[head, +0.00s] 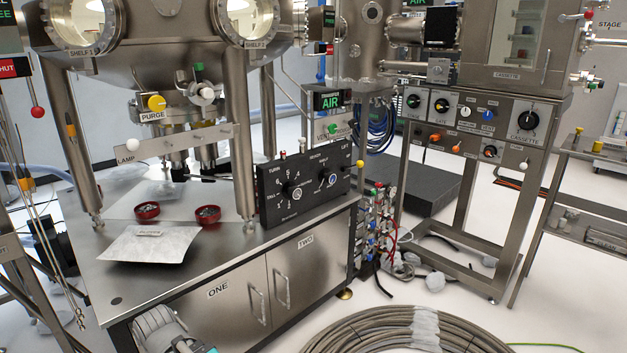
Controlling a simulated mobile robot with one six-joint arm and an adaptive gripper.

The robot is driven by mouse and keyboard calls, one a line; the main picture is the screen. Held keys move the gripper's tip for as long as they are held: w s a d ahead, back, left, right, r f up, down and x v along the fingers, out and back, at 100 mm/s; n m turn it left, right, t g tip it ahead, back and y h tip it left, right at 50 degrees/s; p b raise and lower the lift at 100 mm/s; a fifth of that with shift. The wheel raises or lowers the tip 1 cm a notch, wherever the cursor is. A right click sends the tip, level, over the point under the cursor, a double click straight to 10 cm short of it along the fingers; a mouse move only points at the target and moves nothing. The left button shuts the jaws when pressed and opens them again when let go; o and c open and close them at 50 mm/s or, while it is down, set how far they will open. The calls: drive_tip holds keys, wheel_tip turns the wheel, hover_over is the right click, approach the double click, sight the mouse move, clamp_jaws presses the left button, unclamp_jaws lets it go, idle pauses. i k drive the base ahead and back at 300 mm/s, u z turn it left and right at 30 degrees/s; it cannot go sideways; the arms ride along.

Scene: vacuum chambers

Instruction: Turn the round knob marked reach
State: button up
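A black control panel (305,209) stands tilted on the right part of the steel bench, under the chamber. Small white words along its top appear to read turn, reach and lift, from left to right. My gripper is not in view; what seems to be part of my arm shows at the bottom left.
A steel bench (115,270) with cabinet doors carries two red dishes (147,210) and a pale pouch (150,245). A chamber leg (238,150) stands left of the panel. Cables hang at the bench's right end. A large hose coil (375,330) lies on the floor ahead.

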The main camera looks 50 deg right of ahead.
sight(324, 175)
drive_tip(key=u, duration=0.4)
drive_tip(key=k, duration=1)
drive_tip(key=z, duration=1.2)
drive_tip(key=i, duration=0.8)
drive_tip(key=z, duration=0.05)
